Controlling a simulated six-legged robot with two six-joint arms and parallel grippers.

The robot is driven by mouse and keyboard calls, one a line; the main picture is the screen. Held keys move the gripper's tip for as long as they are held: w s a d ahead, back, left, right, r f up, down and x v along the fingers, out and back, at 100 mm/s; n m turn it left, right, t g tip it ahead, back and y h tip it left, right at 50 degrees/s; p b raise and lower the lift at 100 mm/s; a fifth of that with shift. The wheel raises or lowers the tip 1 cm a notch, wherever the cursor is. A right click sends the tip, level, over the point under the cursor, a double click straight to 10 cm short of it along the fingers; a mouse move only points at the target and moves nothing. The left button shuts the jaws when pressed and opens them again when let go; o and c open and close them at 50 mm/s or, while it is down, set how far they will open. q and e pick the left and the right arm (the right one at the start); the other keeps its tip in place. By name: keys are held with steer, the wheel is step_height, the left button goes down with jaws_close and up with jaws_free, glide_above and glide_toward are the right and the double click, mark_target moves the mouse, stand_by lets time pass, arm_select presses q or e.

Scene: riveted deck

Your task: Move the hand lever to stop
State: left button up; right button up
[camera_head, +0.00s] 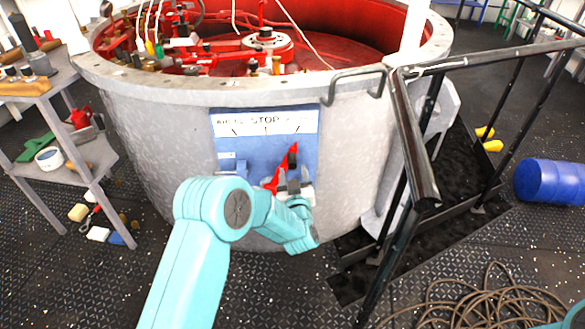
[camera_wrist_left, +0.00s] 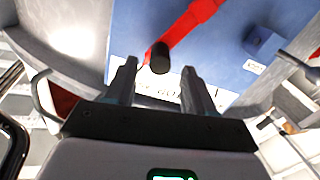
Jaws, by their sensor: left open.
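The red hand lever (camera_head: 270,186) is on a blue panel (camera_head: 228,146) on the side of the round tank. It leans up and to the right, its upper end below the right part of the white scale (camera_head: 265,122). STOP is printed at the scale's middle; the other words are hard to read. My left gripper (camera_head: 291,176) is in front of the lever and hides part of it. In the left wrist view the open fingers (camera_wrist_left: 160,70) stand on either side of the lever's black knob (camera_wrist_left: 160,57). I cannot tell whether they touch it. My right gripper is not in view.
A black handrail (camera_head: 412,140) and steps stand right of the panel. A grey shelf cart (camera_head: 75,160) stands at the left. A coiled hose (camera_head: 480,305) lies on the deck at lower right, and a blue barrel (camera_head: 550,181) lies behind it.

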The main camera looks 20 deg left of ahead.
mark_target(290, 169)
arm_select(q)
steer(key=x, duration=0.4)
jaws_close()
steer(key=shift+s+a+n+b, duration=0.1)
steer(key=shift+a+n+b, duration=0.2)
steer(key=shift+a+b, duration=0.25)
steer(key=s+a+r+n+b, duration=0.1)
steer(key=s+a+n+b, duration=0.2)
steer(key=a+n+b, duration=0.1)
steer(key=shift+a+r+n+b, duration=0.3)
steer(key=shift+a+b, duration=0.25)
steer(key=shift+a, duration=0.3)
jaws_free()
steer(key=shift+d, duration=0.1)
